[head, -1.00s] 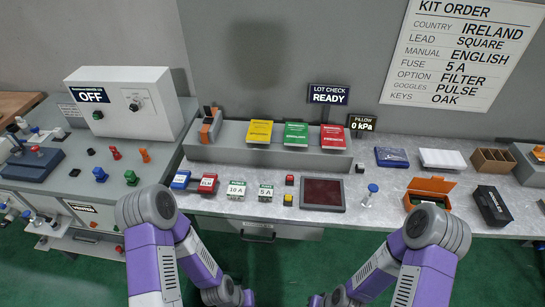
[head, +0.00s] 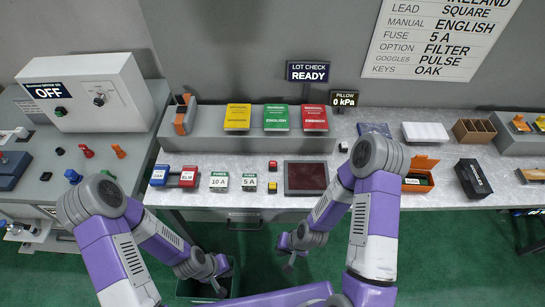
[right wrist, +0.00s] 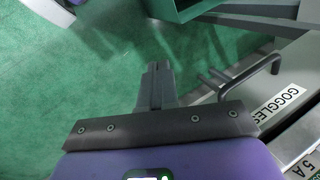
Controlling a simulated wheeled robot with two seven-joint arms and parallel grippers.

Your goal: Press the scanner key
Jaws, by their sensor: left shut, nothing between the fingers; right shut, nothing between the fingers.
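A flat scanner with a dark red panel (head: 306,177) lies on the bench near its front edge. Just left of it are a small red key (head: 272,165) and a small yellow key (head: 271,188); I cannot tell from labels which is the scanner key. My right gripper (head: 289,267) is shut and empty, low in front of the bench, below both keys in the picture. In the right wrist view its closed fingers (right wrist: 158,72) point over the green floor. My left gripper (head: 217,288) is shut and empty, low at the green bin.
A green bin (head: 236,279) stands below the bench; its edge also shows in the right wrist view (right wrist: 185,12). A drawer handle (right wrist: 252,75) juts out near the right gripper. Fuse boxes (head: 219,181) sit left of the keys. The LOT CHECK sign (head: 308,72) reads READY.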

